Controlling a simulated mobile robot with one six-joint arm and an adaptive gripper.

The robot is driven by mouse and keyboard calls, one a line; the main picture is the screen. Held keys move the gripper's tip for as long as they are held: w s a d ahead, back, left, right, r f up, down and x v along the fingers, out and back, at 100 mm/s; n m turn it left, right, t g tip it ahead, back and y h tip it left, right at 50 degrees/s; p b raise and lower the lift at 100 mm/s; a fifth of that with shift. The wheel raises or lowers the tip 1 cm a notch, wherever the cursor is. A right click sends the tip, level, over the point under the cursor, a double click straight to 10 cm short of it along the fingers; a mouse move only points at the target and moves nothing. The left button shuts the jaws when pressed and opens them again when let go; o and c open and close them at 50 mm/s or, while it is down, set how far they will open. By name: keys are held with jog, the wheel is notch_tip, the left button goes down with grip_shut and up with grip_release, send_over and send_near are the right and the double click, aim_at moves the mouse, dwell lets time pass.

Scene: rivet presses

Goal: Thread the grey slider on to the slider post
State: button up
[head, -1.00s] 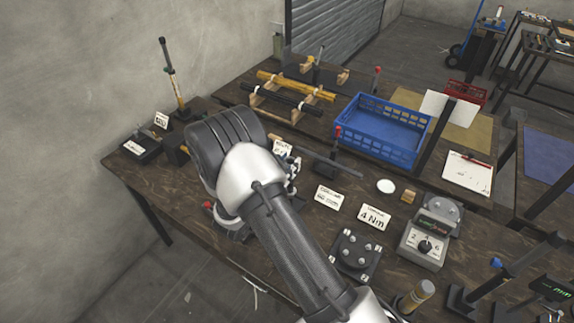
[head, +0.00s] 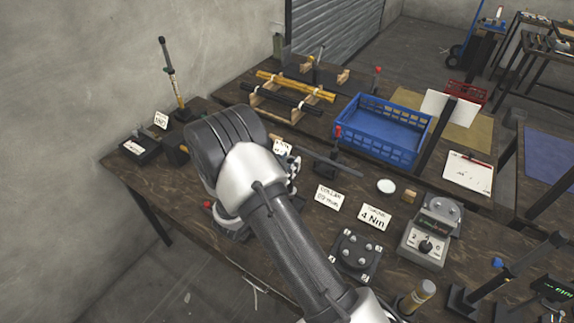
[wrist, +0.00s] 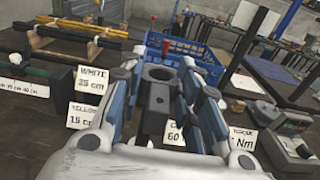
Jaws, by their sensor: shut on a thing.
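My gripper (wrist: 160,85) is shut on the grey slider (wrist: 158,74), a dark grey block with a round hole, which sits between the fingertips in the wrist view. The hole faces up toward the camera. In the head view my own arm and wrist hide most of the gripper (head: 290,172), which is low over the near bench. A red-tipped upright (head: 338,131) stands just beyond it; its red tip shows behind the slider in the wrist view (wrist: 168,46). I cannot tell whether this is the slider post. No post shows clearly through the hole.
A blue crate (head: 378,157) stands behind, to the right. Yellow and black rods lie on a wooden rack (head: 258,98). A long dark bar (head: 335,165) lies close to the gripper. Label cards (head: 328,197) and a dial box (head: 424,245) are to the right.

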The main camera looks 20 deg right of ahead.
jog(key=shift+f+b, duration=0.4)
jog(key=shift+b, duration=0.05)
dwell(0.6)
